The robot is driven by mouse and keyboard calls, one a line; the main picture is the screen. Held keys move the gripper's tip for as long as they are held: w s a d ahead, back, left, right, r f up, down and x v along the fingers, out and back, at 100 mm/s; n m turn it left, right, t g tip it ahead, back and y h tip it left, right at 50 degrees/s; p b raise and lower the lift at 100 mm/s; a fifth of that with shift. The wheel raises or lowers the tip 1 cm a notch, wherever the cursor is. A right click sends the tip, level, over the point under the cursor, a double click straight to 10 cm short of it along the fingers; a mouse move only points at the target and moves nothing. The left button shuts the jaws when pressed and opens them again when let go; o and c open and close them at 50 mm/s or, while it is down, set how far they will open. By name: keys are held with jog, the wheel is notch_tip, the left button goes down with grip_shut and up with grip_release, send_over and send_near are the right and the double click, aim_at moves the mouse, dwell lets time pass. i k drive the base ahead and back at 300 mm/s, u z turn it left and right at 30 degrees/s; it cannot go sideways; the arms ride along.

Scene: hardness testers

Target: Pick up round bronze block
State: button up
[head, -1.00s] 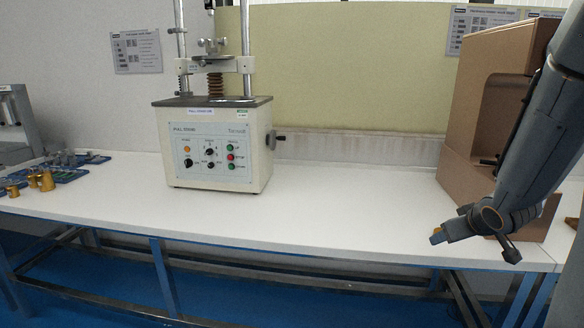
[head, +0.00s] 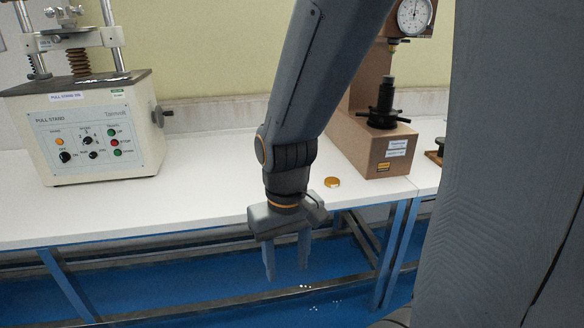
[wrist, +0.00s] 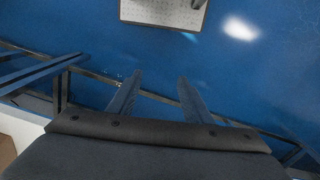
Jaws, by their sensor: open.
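A round bronze block (head: 332,182), a small flat gold-coloured disc, lies on the white table near its front edge, in front of the brown hardness tester. My gripper (head: 287,279) hangs fingers down in front of the table edge, to the left of the block and nearer to me. Its two fingers are apart with nothing between them. In the wrist view my gripper (wrist: 158,82) also shows open, over the blue floor and table frame. The block does not show in the wrist view.
The brown hardness tester (head: 372,140) with a dial stands behind the block. A pull stand machine (head: 95,130) is at the left. The white table top (head: 200,185) between them is clear. Blue table legs (head: 395,255) stand below.

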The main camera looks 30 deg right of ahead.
aim_at(331, 181)
jog(key=u, duration=0.5)
jog(key=k, duration=1.1)
jog(key=u, duration=0.4)
jog(key=i, duration=0.75)
jog(key=z, duration=0.95)
jog(key=i, duration=1.15)
jog(key=z, duration=1.65)
jog(key=i, duration=0.4)
jog(key=z, duration=0.4)
